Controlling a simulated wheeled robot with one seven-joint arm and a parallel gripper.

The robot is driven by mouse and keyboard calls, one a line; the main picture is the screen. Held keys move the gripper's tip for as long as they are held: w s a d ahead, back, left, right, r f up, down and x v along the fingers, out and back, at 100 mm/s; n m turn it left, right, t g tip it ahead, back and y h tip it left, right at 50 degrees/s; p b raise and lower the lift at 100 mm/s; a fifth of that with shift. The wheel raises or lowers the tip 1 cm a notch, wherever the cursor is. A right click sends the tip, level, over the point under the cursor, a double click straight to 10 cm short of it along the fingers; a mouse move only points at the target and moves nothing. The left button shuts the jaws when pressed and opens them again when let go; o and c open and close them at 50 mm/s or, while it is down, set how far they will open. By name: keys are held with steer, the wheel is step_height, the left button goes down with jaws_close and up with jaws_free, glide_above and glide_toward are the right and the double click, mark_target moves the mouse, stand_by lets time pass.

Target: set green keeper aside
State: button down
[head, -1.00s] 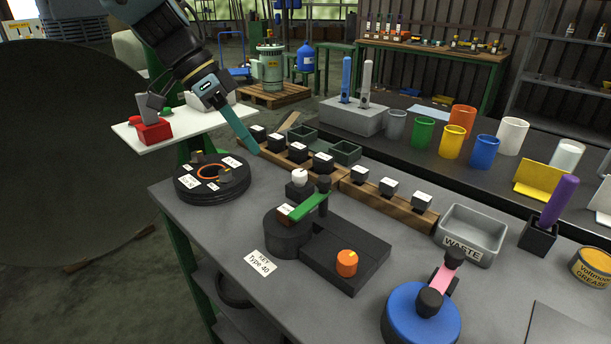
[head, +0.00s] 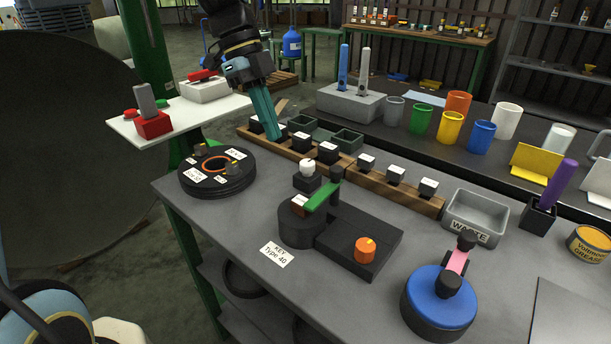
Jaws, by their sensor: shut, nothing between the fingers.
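The green keeper (head: 321,197) is a flat green bar lying across the top of the round black housing (head: 299,228) in the middle of the bench. My gripper (head: 274,138), with long teal fingers, points down over the left wooden rack of black blocks. It is up and left of the keeper and apart from it. Its fingers are together with nothing between them. The fingertips partly hide the blocks behind them.
A black base with an orange knob (head: 365,249) adjoins the housing. A grey waste bin (head: 475,218) stands right, a blue round unit with a pink bar (head: 456,262) at front right. A black disc stack (head: 217,180) sits left. Bench space around the key card (head: 277,254) is clear.

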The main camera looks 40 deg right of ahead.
mark_target(324, 197)
steer(key=s+f+p, duration=0.1)
steer(key=s+f, duration=0.1)
steer(key=s+d+f+p, duration=0.1)
steer(key=s+f, duration=0.1)
steer(key=f, duration=0.1)
steer(key=s+d+f, duration=0.1)
steer(key=s+f, duration=0.1)
steer(key=f, duration=0.1)
steer(key=shift+f+p, duration=0.15)
steer(key=shift+p, duration=0.25)
steer(key=shift+s+d+f, duration=0.1)
steer(key=shift+s+d, duration=0.1)
steer(key=shift+s, duration=0.3)
